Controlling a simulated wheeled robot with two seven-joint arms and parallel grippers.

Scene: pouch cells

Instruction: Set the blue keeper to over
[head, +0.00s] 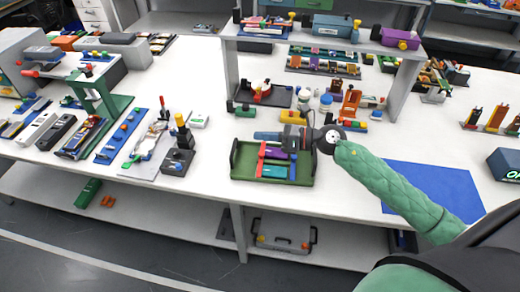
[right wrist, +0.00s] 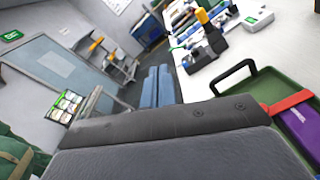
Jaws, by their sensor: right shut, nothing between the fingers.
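A green tray (head: 234,166) stands near the front edge of the white table. It holds a purple cell (head: 277,155) and a teal cell (head: 274,171). My right gripper (head: 262,135) is shut and empty above the tray's back left side. Its blue fingers also show in the right wrist view (right wrist: 156,88). My left gripper is out of view.
A black stand with a yellow knob (head: 180,145) is left of the tray. A blue mat (head: 432,188) lies to the right. A shelf (head: 320,42) with several items rises behind. The table is clear between the tray and the mat's front.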

